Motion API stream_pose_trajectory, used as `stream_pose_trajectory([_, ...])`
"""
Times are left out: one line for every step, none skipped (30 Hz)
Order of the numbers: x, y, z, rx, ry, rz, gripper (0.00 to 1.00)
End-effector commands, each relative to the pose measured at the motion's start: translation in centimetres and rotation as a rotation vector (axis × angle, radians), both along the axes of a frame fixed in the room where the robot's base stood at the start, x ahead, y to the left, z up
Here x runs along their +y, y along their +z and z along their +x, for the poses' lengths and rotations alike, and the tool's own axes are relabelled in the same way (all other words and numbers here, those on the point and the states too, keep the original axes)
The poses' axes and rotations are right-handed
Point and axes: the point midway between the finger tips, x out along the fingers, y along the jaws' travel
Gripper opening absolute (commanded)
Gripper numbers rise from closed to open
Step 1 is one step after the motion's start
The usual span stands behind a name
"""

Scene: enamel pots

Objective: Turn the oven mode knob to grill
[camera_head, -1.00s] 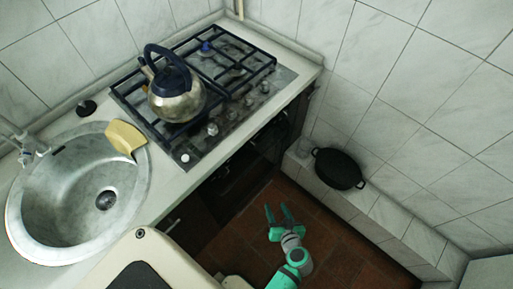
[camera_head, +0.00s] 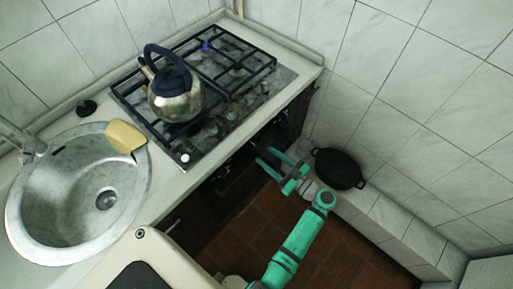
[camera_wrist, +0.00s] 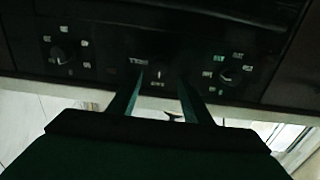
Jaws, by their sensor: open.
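The oven's dark control panel (camera_wrist: 150,45) fills the upper part of the wrist view. It has a round knob (camera_wrist: 58,55) at the left and another knob (camera_wrist: 230,75) right of centre, each ringed by small pale marks. The lettering is too blurred to read with certainty, so I cannot tell which knob sets the mode. My gripper (camera_wrist: 161,80) is open and empty, its fingertips pointing at the panel between the two knobs. In the head view my gripper (camera_head: 265,156) is beside the dark oven front (camera_head: 235,175), below the counter edge. The knobs are hidden there.
A kettle (camera_head: 177,98) stands on the gas hob (camera_head: 240,105) above the oven. A round sink (camera_head: 50,225) with a yellow cloth-like item (camera_head: 125,137) is at left. A black pot (camera_head: 338,169) sits on the tiled ledge (camera_head: 385,218) close right of my gripper.

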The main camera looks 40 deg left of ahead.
Motion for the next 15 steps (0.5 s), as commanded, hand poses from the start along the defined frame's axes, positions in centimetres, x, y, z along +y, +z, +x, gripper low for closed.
stream_pose_trajectory([1.1,0.0,0.0,0.000,0.003,0.000,0.45])
stream_pose_trajectory([1.6,0.0,0.0,0.000,0.004,0.000,0.45])
stream_pose_trajectory([2.3,0.0,0.1,0.000,0.002,0.000,0.45])
stream_pose_trajectory([2.7,0.0,0.2,0.000,0.002,0.000,0.45])
stream_pose_trajectory([3.2,0.0,0.2,0.001,0.002,0.000,0.45])
stream_pose_trajectory([3.8,0.0,0.2,0.001,0.002,-0.001,0.45])
stream_pose_trajectory([4.2,0.0,0.2,0.001,0.002,-0.001,0.45])
stream_pose_trajectory([4.6,0.0,0.3,0.001,0.002,-0.001,0.45])
stream_pose_trajectory([5.0,0.0,0.4,0.001,0.000,-0.001,0.45])
stream_pose_trajectory([5.2,0.0,0.4,0.001,0.000,-0.001,0.45])
stream_pose_trajectory([5.5,0.0,0.4,0.001,0.000,-0.001,0.45])
stream_pose_trajectory([5.8,0.0,0.4,0.001,0.000,-0.001,0.45])
stream_pose_trajectory([5.9,0.0,0.4,0.001,0.000,-0.001,0.45])
stream_pose_trajectory([6.1,0.0,0.5,0.001,-0.001,-0.001,0.45])
stream_pose_trajectory([6.2,0.0,0.5,0.001,-0.001,-0.001,0.45])
